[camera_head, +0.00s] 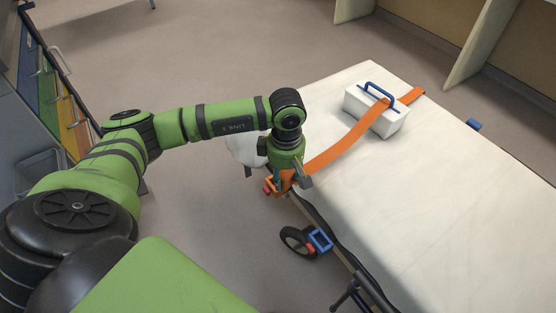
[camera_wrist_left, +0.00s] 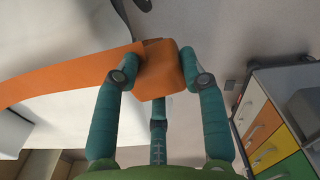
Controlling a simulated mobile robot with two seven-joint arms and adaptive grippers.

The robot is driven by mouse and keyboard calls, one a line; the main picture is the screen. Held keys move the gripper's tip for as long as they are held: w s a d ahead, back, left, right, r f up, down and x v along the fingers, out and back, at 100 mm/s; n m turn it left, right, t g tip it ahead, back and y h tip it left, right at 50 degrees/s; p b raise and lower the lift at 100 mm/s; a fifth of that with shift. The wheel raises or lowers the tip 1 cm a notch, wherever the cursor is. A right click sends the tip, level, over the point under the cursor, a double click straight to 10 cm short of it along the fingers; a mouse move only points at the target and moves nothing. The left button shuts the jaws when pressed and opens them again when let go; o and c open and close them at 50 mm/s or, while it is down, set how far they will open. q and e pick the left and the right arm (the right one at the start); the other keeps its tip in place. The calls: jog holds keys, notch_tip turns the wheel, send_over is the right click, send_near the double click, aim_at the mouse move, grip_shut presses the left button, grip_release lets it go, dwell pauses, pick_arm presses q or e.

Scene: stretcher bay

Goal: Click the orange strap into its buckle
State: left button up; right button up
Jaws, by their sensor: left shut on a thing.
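The orange strap (camera_head: 345,148) runs across the white stretcher and over a white case with a blue handle. My left gripper (camera_head: 284,183) is at the stretcher's near left edge, shut on the strap's orange end piece. In the left wrist view the fingers (camera_wrist_left: 160,75) pinch this block-like end piece (camera_wrist_left: 162,68) from both sides, and the strap (camera_wrist_left: 70,75) trails off to the left. A blue open frame with a red part, seemingly the buckle (camera_head: 320,240), hangs at the stretcher's side, below and right of my gripper and apart from it. My right gripper is out of view.
The white case (camera_head: 377,112) sits on the stretcher (camera_head: 455,190) under the strap. A wheel (camera_head: 294,240) and dark side rail are close to the buckle. A cabinet with coloured drawers (camera_head: 50,90) stands at the left. Floor between cabinet and stretcher is clear.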

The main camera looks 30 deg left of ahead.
pick_arm(q)
jog(key=w+a+f+n+b, duration=0.5)
jog(key=a+n+b, duration=0.1)
jog(key=n, duration=0.9)
jog(key=shift+f+b, duration=0.25)
jog(key=shift+b, duration=0.2)
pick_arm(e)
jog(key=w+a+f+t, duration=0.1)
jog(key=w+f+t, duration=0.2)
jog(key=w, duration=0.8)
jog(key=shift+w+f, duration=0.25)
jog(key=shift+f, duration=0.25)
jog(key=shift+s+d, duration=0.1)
pick_arm(q)
jog(key=shift+f, duration=0.25)
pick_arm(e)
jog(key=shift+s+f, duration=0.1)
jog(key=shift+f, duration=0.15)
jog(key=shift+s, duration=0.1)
pick_arm(q)
jog(key=shift+s+f, duration=0.1)
jog(key=shift+f, duration=0.05)
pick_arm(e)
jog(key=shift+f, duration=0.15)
